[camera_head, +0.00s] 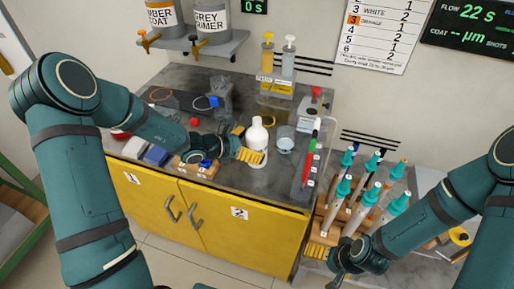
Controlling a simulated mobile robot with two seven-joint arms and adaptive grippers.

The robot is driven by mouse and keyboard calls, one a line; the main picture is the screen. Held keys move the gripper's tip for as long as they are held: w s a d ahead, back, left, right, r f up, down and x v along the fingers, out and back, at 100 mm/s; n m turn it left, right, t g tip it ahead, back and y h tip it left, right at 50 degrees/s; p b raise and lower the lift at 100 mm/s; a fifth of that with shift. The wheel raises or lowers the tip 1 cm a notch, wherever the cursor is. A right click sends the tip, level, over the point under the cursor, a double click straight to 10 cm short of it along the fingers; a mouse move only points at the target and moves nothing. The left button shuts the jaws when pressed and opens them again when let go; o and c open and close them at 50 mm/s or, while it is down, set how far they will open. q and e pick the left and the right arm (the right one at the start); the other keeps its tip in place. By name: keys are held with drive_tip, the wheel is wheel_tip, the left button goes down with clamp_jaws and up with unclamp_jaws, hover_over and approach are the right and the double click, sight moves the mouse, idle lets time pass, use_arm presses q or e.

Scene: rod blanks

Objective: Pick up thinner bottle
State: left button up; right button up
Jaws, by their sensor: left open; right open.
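A white bottle (257,140) with a narrow neck stands upright on the grey bench top (265,183), near its middle; I take it to be the thinner bottle. My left gripper (250,148) has its yellow fingers at the bottle's left side. The fingers overlap the bottle's lower left edge in the picture, and I cannot tell if they touch it. The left gripper is open. My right gripper (325,244) is open and empty, low at the right, by the front of the rack with teal-topped rods (344,187).
A clear beaker (286,140) stands just right of the bottle, with red and green pens (309,160) beyond. A dispenser with two syringes (277,85) stands behind. Blue and white boxes (155,155) lie front left. A shelf (200,45) holds two paint cans.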

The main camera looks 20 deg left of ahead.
use_arm(q)
drive_tip(key=shift+x, duration=0.95)
drive_tip(key=c, duration=1.3)
